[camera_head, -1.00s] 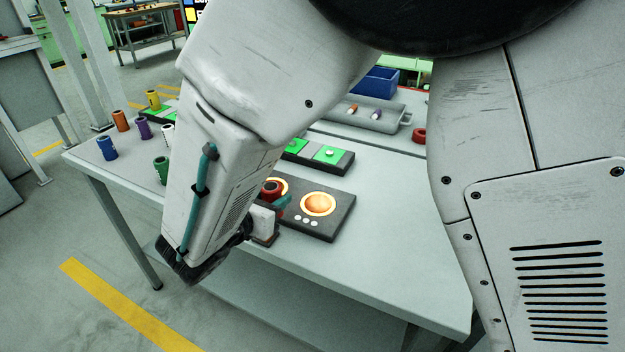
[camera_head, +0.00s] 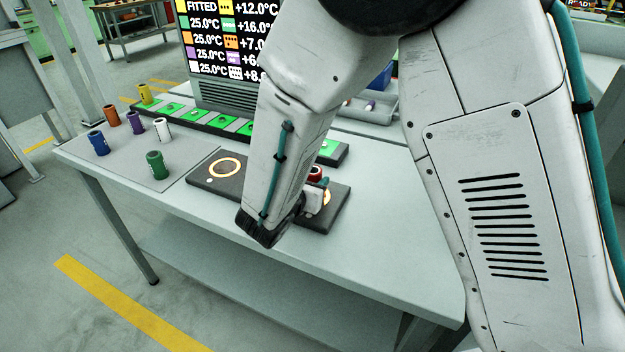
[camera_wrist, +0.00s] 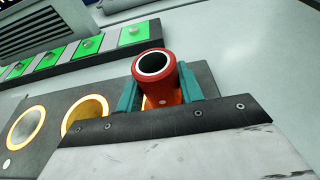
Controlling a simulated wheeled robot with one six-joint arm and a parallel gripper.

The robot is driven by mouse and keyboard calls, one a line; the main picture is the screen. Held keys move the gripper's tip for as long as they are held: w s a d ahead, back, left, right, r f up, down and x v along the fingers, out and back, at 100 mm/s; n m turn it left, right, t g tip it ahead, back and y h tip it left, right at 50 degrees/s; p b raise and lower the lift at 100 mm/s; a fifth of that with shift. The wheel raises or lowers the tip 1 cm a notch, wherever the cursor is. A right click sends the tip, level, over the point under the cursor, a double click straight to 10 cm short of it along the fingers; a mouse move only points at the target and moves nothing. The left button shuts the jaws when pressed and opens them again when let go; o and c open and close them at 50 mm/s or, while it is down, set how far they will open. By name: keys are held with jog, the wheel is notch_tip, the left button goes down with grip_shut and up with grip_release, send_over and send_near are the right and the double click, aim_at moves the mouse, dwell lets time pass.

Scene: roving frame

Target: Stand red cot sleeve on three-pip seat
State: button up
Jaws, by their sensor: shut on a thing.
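In the head view the sleeve (camera_head: 316,172) shows just past my arm. It is over the right-hand seat (camera_head: 327,197) of the dark plate, whose orange glow shows below and beside it. My gripper and the sleeve hide most of that seat and its pips. I cannot tell whether the sleeve's foot touches it.
The dark plate (camera_wrist: 60,105) also bears a left ring seat (camera_wrist: 25,128) and a middle one (camera_wrist: 85,112), both empty. Blue (camera_head: 98,143), green (camera_head: 156,165), white (camera_head: 161,130) and other sleeves stand at the table's left. A green-topped strip (camera_head: 220,122) and a display (camera_head: 222,40) are behind.

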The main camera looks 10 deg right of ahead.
jog(key=o, duration=1)
jog(key=shift+o, duration=0.2)
